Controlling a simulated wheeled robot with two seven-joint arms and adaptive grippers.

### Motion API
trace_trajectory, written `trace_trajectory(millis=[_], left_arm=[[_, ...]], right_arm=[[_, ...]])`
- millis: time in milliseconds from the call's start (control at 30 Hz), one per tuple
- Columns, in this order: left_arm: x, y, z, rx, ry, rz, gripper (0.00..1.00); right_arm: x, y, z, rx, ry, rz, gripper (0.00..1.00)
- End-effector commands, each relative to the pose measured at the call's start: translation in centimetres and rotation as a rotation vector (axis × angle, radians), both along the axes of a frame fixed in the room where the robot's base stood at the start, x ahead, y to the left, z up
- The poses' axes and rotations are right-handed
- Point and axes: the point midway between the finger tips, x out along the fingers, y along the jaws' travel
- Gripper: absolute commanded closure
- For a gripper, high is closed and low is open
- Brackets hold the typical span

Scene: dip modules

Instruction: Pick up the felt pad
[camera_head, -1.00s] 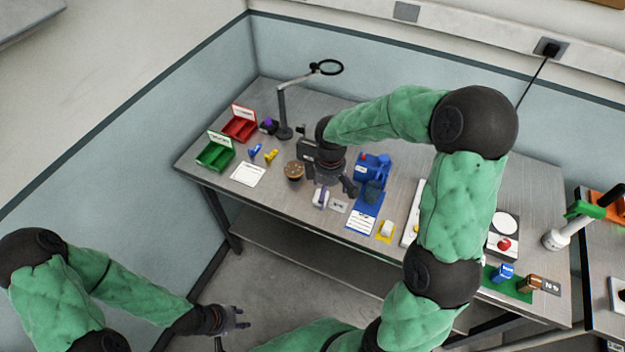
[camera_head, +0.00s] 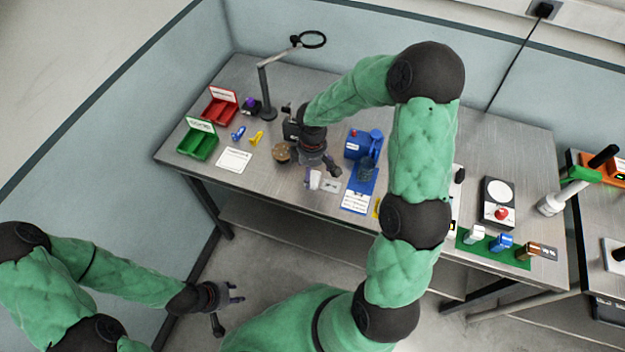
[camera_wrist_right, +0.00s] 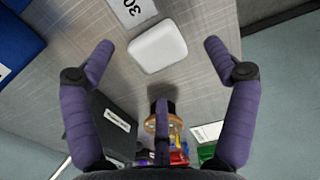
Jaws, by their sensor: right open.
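A white, rounded, square pad, which I take to be the felt pad (camera_wrist_right: 157,46), lies flat on the table in the right wrist view. In the head view it shows as a small pale patch (camera_head: 313,181), partly hidden by my right gripper. My right gripper (camera_wrist_right: 159,60) is open above the table, with its two side fingers on either side of the pad and its third finger on the near side. Nothing is held in it. My right gripper (camera_head: 323,173) points down in the head view. My left gripper (camera_head: 230,305) is open and empty, off the table at lower left.
A card marked 30 (camera_wrist_right: 134,10) lies beside the pad. A brown-topped jar (camera_head: 281,152) stands left of my right gripper. A blue device (camera_head: 362,146) stands to the right. Green (camera_head: 198,143) and red (camera_head: 219,106) bins and a lamp stand (camera_head: 266,92) are further left.

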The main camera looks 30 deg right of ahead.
Motion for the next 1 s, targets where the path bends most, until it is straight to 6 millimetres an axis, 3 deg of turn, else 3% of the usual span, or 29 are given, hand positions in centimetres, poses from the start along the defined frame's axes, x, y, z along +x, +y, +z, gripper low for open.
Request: trace_trajectory(millis=[200,500,700,1000], left_arm=[[0.0,0.0,-0.7,0.000,0.000,0.000,0.60],[0.0,0.0,-0.7,0.000,0.000,0.000,0.60],[0.0,0.0,-0.7,0.000,0.000,0.000,0.60],[0.0,0.0,-0.7,0.000,0.000,0.000,0.60]], right_arm=[[0.0,-0.2,-2.7,0.001,0.001,0.000,0.14],[0.1,-0.2,-3.0,0.001,-0.001,-0.001,0.14],[0.1,-0.2,-3.0,0.001,-0.001,0.000,0.65],[0.1,-0.2,-3.0,0.001,-0.001,0.000,0.65]])
